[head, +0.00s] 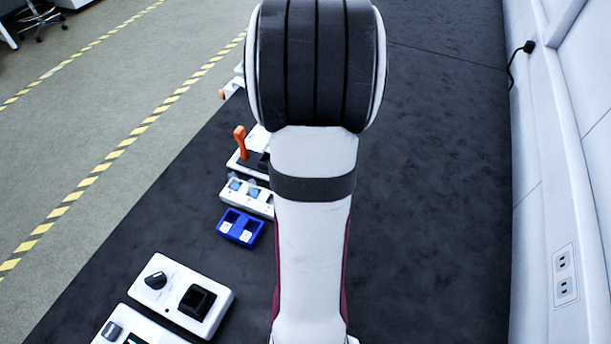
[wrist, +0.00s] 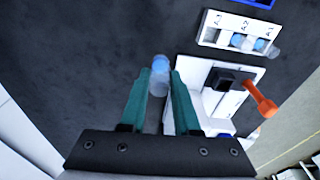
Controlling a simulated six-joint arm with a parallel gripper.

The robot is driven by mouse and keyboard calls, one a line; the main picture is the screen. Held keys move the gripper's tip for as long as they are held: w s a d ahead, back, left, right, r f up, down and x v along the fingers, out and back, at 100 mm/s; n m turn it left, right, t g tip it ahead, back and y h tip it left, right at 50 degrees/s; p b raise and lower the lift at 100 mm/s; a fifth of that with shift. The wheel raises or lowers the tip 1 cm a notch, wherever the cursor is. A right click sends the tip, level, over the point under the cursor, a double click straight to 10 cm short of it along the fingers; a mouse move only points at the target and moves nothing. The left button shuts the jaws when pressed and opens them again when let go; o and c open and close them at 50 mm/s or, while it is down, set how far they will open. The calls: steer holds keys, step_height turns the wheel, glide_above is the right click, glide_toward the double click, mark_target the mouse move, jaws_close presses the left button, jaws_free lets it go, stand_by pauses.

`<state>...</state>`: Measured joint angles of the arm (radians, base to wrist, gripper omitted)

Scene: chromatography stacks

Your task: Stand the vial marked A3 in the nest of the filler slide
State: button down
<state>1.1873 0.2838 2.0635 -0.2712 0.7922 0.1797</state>
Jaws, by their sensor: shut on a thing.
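My gripper (wrist: 160,86) is shut on a clear vial with blue in it (wrist: 160,68), held between the teal fingertips; no marking on it can be read. The white rack (wrist: 209,35) carries labels A3, A2 and A1. Its A3 place looks empty, and vials stand by A2 and A1. The filler (wrist: 252,82), with a black block (wrist: 222,78) and an orange lever (wrist: 262,101), lies to the right of the vial, apart from it. In the head view the filler's orange lever (head: 240,142) shows, but my arm hides the gripper.
A blue tray (head: 240,228) lies in front of the white rack (head: 262,207) in the head view. Two white devices, one with a black knob (head: 156,280), stand at the lower left. The dark bench right of my arm is clear up to the wall.

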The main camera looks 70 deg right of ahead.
steer(key=shift+w+d+f+n+t, duration=0.1)
steer(key=shift+w+d+f+n, duration=0.8)
steer(key=shift+w, duration=1.85)
steer(key=shift+w+d+f+n+t, duration=0.1)
steer(key=shift+w+d+f+n, duration=0.25)
steer(key=shift+w+d+f, duration=1.7)
steer(key=shift+w+d+f+n+t, duration=0.1)
steer(key=shift+w+d+n, duration=0.6)
steer(key=shift+w, duration=2.7)
steer(key=shift+f, duration=1.4)
steer(key=c, duration=0.6)
jaws_free()
steer(key=shift+o, duration=0.2)
steer(key=shift+r, duration=0.1)
